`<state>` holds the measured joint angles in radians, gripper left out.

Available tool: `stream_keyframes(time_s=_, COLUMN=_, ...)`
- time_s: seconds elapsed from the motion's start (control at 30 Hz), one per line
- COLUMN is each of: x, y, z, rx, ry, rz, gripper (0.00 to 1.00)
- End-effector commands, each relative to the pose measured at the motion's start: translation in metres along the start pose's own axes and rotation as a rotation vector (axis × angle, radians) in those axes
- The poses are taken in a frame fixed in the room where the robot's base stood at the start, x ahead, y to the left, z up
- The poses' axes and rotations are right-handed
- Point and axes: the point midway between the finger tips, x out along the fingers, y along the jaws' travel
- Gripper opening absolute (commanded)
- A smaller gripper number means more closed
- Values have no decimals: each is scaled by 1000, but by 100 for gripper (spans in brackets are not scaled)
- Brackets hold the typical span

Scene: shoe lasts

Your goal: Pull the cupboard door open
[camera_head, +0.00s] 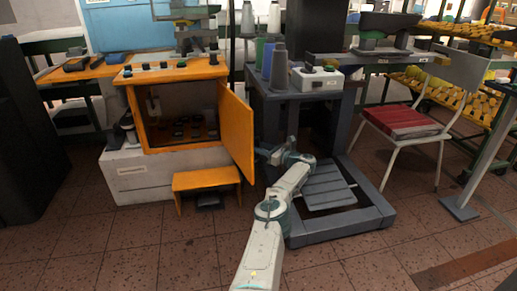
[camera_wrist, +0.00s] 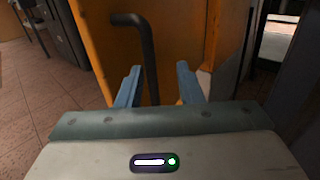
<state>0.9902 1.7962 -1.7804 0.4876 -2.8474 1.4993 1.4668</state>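The orange cupboard (camera_head: 131,84) stands at the left in the head view, with its orange door (camera_head: 237,130) swung well open on the right side. The inside is exposed and holds several small dark items. In the wrist view the orange door (camera_wrist: 185,35) fills the middle, with a dark bent bar handle (camera_wrist: 146,48) on it. My gripper (camera_wrist: 159,80) is open, with two blue fingers apart. The handle's lower part shows between them, closer to the left finger; contact cannot be told. In the head view my gripper (camera_head: 262,153) is beside the door's outer face.
A small orange stool (camera_head: 207,178) stands in front of the cupboard. A dark grey machine stand (camera_head: 340,224) is close to the right of my arm. A chair with a red seat (camera_head: 402,121) is farther right. Tiled floor in front is clear.

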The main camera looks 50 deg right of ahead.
Motion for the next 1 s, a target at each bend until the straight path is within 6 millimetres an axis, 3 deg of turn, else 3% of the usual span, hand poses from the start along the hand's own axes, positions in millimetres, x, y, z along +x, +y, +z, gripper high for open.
stream_keyframes(time_s=0.2, x=12, y=8, z=1, rx=0, ry=-2, rz=18, gripper=32)
stream_keyframes(time_s=0.37, x=6, y=8, z=2, rx=0, ry=-2, rz=18, gripper=32)
stream_keyframes(time_s=0.53, x=-21, y=6, z=4, rx=0, ry=0, rz=12, gripper=32)
stream_keyframes(time_s=0.8, x=-88, y=3, z=3, rx=0, ry=-1, rz=7, gripper=32)
stream_keyframes(time_s=1.0, x=-120, y=3, z=2, rx=0, ry=-1, rz=8, gripper=32)
